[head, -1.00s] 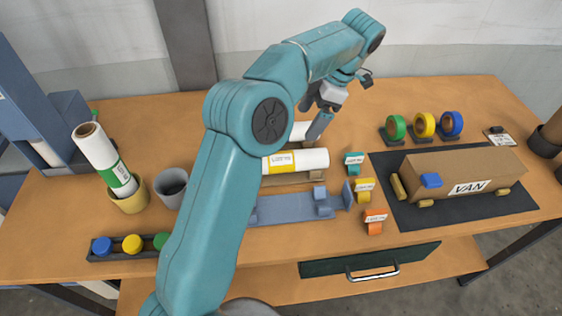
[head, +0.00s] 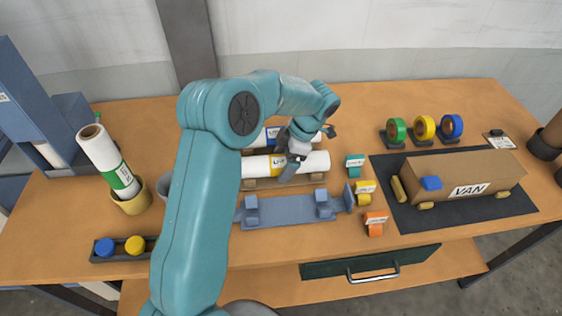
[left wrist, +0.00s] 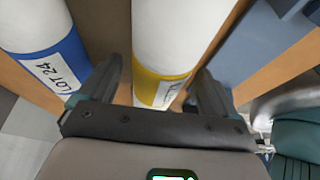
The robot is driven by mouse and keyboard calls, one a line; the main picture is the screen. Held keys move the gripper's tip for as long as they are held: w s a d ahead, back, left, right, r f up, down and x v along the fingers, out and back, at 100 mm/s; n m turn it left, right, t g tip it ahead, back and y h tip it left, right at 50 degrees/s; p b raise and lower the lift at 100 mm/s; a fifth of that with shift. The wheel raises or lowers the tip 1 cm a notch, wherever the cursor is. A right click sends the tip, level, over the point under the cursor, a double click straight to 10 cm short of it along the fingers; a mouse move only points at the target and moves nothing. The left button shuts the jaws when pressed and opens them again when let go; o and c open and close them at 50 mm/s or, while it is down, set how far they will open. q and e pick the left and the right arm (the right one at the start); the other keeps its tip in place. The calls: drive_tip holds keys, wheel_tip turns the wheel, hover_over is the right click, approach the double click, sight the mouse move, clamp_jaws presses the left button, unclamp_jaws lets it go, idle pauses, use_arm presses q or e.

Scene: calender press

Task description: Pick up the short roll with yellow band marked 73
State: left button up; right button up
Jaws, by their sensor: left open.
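The white roll with the yellow band (head: 315,161) lies across a wooden rest in the middle of the table, partly hidden by my left gripper. It also fills the middle of the left wrist view (left wrist: 170,40), its label too slanted to read there. My left gripper (head: 287,172) is over the roll at its yellow band. In the left wrist view its open fingers (left wrist: 158,85) stand on either side of the band, with gaps showing. My right gripper is not in view.
A blue-banded roll marked LOT 24 (left wrist: 35,25) lies parallel just behind, close to one finger. A blue-grey cradle (head: 290,210) is in front. Small tape stands (head: 364,187) are at right, by the cardboard van (head: 465,170). A cup (head: 133,200) holds a green-banded roll.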

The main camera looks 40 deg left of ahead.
use_arm(q)
drive_tip(key=shift+f, duration=0.3)
drive_tip(key=shift+w+f, duration=0.1)
drive_tip(key=shift+w, duration=0.05)
drive_tip(key=c, duration=1.2)
